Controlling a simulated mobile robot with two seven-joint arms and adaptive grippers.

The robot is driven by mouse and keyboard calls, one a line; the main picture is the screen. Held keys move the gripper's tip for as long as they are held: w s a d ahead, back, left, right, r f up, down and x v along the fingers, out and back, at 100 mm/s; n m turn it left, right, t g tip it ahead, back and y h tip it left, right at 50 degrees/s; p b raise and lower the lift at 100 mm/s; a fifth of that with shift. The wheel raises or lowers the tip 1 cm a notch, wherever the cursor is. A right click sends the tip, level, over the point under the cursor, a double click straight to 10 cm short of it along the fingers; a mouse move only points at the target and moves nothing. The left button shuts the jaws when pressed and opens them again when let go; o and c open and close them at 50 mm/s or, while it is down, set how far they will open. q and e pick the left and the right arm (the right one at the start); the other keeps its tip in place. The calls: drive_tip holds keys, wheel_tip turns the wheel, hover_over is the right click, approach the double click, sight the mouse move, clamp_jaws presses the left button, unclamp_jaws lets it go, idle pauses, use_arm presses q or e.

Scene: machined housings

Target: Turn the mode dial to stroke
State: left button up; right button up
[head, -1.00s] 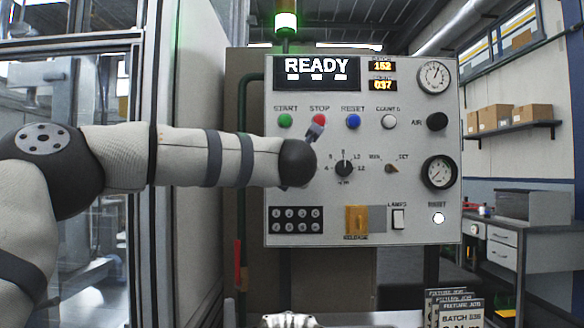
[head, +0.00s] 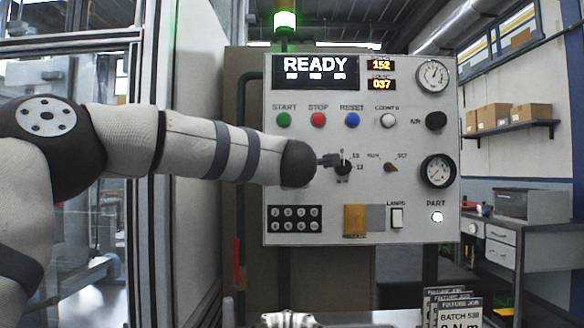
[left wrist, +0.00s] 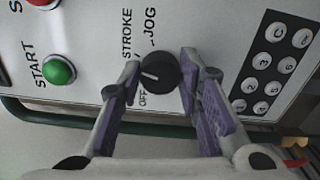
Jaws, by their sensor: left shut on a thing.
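The mode dial (left wrist: 158,72) is a round black knob with a white pointer line, lettered OFF, JOG and STROKE. In the left wrist view its line points left in the picture, seemingly between OFF and STROKE; I cannot tell the exact mark. My left gripper (left wrist: 158,84) is shut on the dial, with one purple-padded finger on each side of it. In the head view, my left wrist and gripper (head: 328,160) are in front of the panel and hide the mode dial. My right gripper is not in view.
The panel (head: 410,130) carries a green START button (head: 284,120), red STOP (head: 318,120) and blue RESET (head: 353,120) above. A numbered dial (head: 343,167) is close to the right of my gripper. A dark keypad (head: 294,219) is below. The display (head: 316,72) reads READY.

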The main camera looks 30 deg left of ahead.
use_arm(q)
drive_tip(key=shift+m, duration=0.6)
drive_tip(key=o, duration=1.1)
drive_tip(key=v, duration=1.2)
drive_tip(key=shift+d+f, duration=0.1)
